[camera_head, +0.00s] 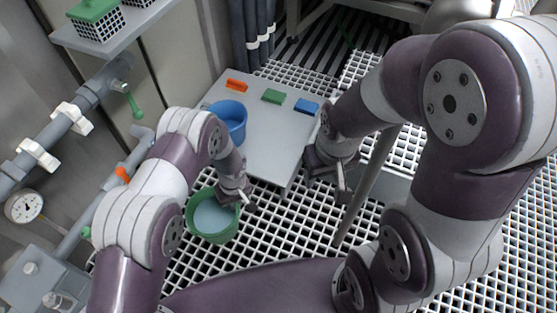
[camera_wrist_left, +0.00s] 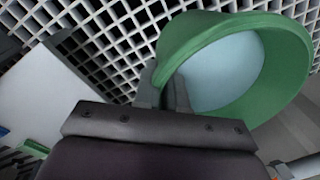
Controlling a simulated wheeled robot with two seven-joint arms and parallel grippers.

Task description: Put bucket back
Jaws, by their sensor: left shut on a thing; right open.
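A green bucket (camera_head: 197,232) hangs from my left gripper (camera_head: 240,200) at the left front of the grey table, over the grating. It holds something pale blue. In the left wrist view the bucket (camera_wrist_left: 295,45) fills the upper right, and my left gripper (camera_wrist_left: 168,92) is shut on its rim. A blue bucket (camera_head: 233,118) stands on the table (camera_head: 265,150) near its left edge. My right gripper (camera_head: 333,178) is open and empty beside the table's right front edge.
Orange (camera_head: 237,85), green (camera_head: 273,96) and blue (camera_head: 307,105) blocks lie along the table's back. Pipes with a gauge (camera_head: 24,206) and a green-handled valve (camera_head: 133,104) line the left wall. A shelf (camera_head: 120,30) holds green-topped baskets. The table's middle is clear.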

